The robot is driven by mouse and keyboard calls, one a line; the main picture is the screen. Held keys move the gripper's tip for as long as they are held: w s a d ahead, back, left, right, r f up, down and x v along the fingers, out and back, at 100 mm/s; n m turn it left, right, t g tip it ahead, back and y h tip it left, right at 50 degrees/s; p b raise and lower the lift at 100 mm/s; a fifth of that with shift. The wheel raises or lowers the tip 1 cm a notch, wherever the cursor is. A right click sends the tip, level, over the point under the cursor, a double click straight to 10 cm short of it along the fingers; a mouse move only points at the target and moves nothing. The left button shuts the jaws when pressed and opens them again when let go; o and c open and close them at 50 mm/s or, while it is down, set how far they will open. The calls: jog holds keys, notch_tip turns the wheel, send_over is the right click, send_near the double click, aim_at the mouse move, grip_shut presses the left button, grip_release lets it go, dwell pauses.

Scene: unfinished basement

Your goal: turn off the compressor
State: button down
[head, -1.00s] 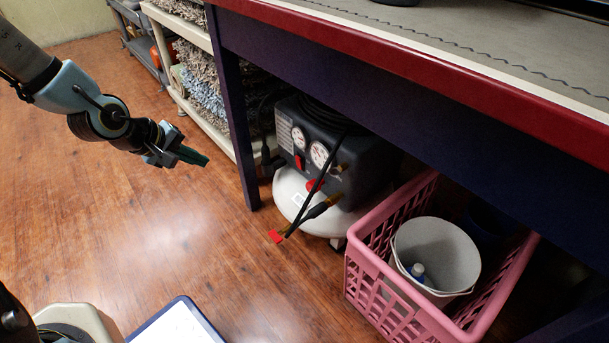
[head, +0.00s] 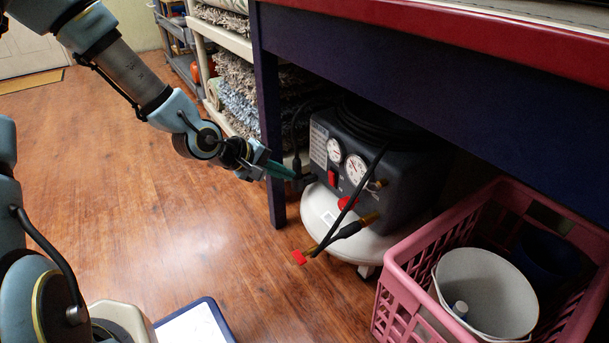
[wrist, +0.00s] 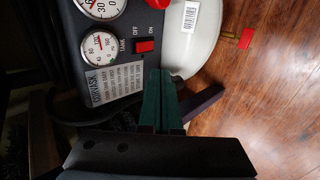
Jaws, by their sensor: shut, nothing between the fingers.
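The compressor (head: 405,185) stands on the floor under the workbench, with a dark housing, two round gauges and a white tank. Its red rocker switch (head: 332,177) is on the front panel, below the gauges. In the wrist view the switch (wrist: 145,46) shows close up, with OFF and ON labels beside it. My gripper (head: 297,176) has green fingers, shut and empty. The fingertips are just left of the panel in the head view. In the wrist view the fingers (wrist: 160,75) point at the panel beside the switch; I cannot tell whether they touch anything.
A workbench leg (head: 270,140) stands close to my gripper. A black hose with a brass fitting (head: 370,219) hangs in front of the compressor. A pink basket (head: 395,290) holding a white bucket (head: 485,285) stands to the right. The wooden floor at left is open.

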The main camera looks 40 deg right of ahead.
aim_at(330, 178)
jog(key=b+x, duration=0.2)
jog(key=x, duration=0.2)
jog(key=d+r+b+x, duration=0.1)
jog(key=b+x, duration=0.2)
jog(key=r+b+x, duration=0.1)
jog(key=b+x, duration=0.1)
jog(key=x, duration=0.2)
jog(key=shift+d+f, duration=0.2)
jog(key=shift+d, duration=0.5)
jog(key=shift+s+r, duration=0.1)
jog(key=shift+d+r+y+p, duration=0.3)
jog(key=shift+d+r+p, duration=0.1)
jog(key=shift+p, duration=0.6)
jog(key=shift+a+f+b, duration=0.15)
jog(key=shift+f+b, duration=0.25)
jog(key=shift+b, duration=0.05)
jog(key=shift+r, duration=0.1)
